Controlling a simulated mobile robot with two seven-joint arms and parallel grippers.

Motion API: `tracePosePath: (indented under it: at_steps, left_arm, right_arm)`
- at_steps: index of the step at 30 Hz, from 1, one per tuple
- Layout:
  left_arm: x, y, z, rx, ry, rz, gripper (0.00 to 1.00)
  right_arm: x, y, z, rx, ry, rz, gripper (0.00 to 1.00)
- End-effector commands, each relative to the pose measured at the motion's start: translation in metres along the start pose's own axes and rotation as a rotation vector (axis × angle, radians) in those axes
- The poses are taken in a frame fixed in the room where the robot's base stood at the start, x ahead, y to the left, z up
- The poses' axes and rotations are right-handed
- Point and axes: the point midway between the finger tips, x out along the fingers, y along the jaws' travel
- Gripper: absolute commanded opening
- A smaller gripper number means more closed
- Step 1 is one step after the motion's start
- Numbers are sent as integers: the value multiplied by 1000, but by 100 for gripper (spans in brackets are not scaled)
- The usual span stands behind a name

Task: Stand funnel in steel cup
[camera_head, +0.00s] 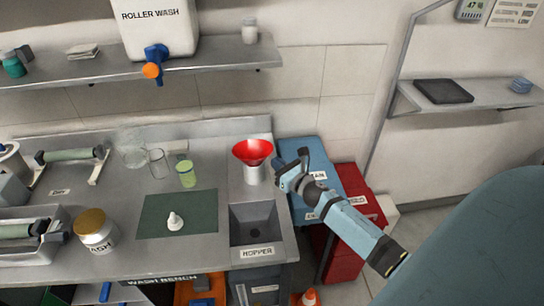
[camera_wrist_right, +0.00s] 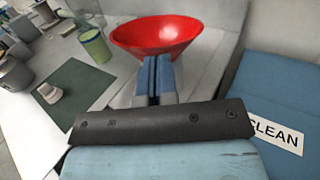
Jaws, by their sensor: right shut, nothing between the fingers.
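The red funnel (camera_head: 252,151) is at the back right of the wash bench, wide mouth up and looking upright. Below its cone is a pale grey cylinder (camera_head: 252,175) that looks like the steel cup; the spout is hidden, apparently inside it. In the right wrist view the red funnel (camera_wrist_right: 155,36) is just beyond the fingertips, and the cup is hidden. My right gripper (camera_head: 280,167) is just right of the funnel and cup, apart from them in the head view. Its blue fingers (camera_wrist_right: 153,72) are shut and empty. My left gripper is not in view.
The sunken hopper (camera_head: 253,222) lies in front of the cup. A green mat (camera_head: 165,213) with a small white nozzle piece is to the left, with a yellow-green beaker (camera_head: 186,173) behind. Blue (camera_head: 312,160) and red (camera_head: 350,185) bins stand right of the bench.

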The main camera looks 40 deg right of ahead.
Motion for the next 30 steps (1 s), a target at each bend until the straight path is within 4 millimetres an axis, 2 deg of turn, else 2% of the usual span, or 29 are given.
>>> tracePosePath:
  at_steps: [3,6,20,27,30]
  left_arm:
    - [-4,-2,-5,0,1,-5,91]
    - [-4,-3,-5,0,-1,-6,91]
    - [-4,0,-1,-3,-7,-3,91]
    - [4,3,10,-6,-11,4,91]
    - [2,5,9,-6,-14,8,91]
  right_arm:
    - [16,0,2,2,0,-1,0]
    - [23,0,1,1,1,0,0]
    - [29,0,-1,0,0,1,0]
    - [55,0,-3,0,0,0,0]
    - [56,0,-2,0,2,-1,0]
